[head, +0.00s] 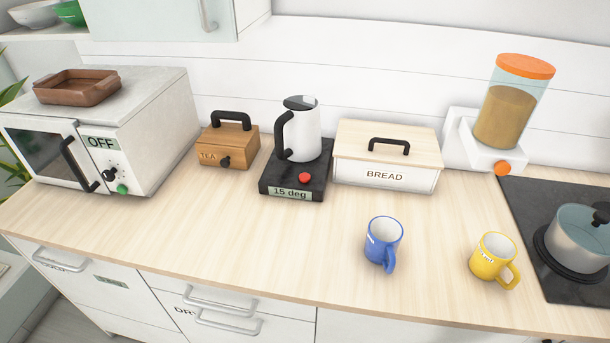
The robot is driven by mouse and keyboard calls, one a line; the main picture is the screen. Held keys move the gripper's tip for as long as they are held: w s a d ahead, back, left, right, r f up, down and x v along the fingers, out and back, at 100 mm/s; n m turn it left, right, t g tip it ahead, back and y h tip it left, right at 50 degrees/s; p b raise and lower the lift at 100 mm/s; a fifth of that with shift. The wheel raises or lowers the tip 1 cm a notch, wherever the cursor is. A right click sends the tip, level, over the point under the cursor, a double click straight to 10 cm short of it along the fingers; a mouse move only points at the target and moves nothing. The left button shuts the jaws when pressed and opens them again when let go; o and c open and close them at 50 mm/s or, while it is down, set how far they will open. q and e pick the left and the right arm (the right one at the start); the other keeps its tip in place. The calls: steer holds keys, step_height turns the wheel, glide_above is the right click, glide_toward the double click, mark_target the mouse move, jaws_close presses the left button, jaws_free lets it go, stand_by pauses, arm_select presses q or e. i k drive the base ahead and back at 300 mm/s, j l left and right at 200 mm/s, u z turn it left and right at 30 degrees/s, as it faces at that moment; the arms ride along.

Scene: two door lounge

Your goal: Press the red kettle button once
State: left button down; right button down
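The red kettle button (305,178) sits on the front right of the top of a black kettle base (276,182). The base has a display on its front edge that reads "15 deg". A white kettle (306,137) with a black handle on its left stands upright on the base, behind the button. The button is unobstructed in the head view. Neither my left gripper nor my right gripper is in view.
A wooden TEA box (228,148) is left of the kettle, a BREAD box (386,178) right. Blue (382,240) and yellow (492,255) mugs stand toward the front. A microwave (150,140) reads OFF. Counter in front of the base is clear.

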mark_target(304, 177)
steer(key=i+j+z, duration=0.1)
steer(key=j+z, duration=0.25)
steer(key=j, duration=0.9)
steer(key=j+z, duration=0.35)
steer(key=j, duration=0.95)
steer(key=k, duration=0.05)
